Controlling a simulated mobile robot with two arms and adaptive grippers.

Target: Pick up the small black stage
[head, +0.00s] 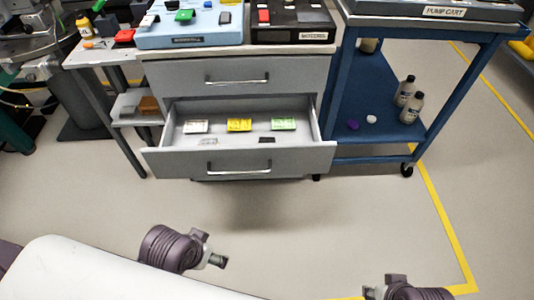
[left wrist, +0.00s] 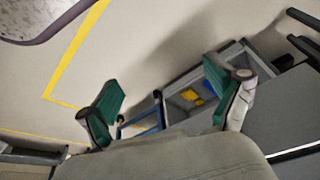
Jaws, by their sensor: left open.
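Several small black pieces could be the stage, and I cannot tell which is.
The open drawer (head: 180,160) juts out, holding white, yellow and green boxes. A blue tray (head: 190,40) and a black tray (head: 290,37) stand on the cabinet. A blue pump cart (head: 375,100) with bottles stands at right. The floor in front is clear.

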